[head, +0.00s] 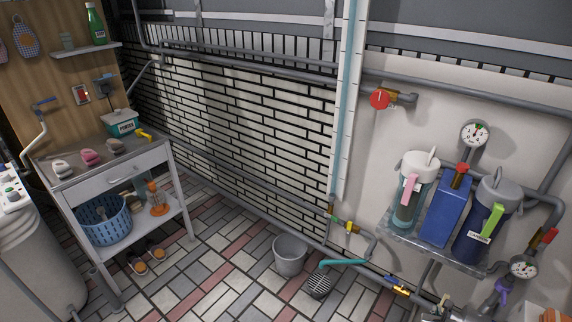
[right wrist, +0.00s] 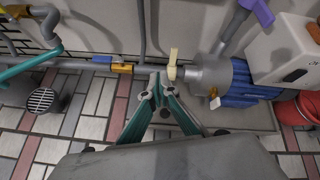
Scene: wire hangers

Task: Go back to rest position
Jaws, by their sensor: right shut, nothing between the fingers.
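My right gripper (right wrist: 157,82) is shut and empty in the right wrist view, its grey and teal fingers meeting at the tips. It hangs over the tiled floor, in front of the low wall pipe and to the left of a blue pump motor (right wrist: 238,82). In the head view only a small part of the right gripper (head: 440,308) seems to show at the bottom edge, right of the yellow-and-blue valve (head: 398,290). My left gripper is not in either view.
A wall shelf (head: 400,242) with filter housings stands at the right. A grey bucket (head: 290,256) and a round drain (head: 320,285) are on the floor. A metal cart (head: 120,182) stands at the left. The tiled floor between is clear. A red bucket (right wrist: 298,108) is beside the motor.

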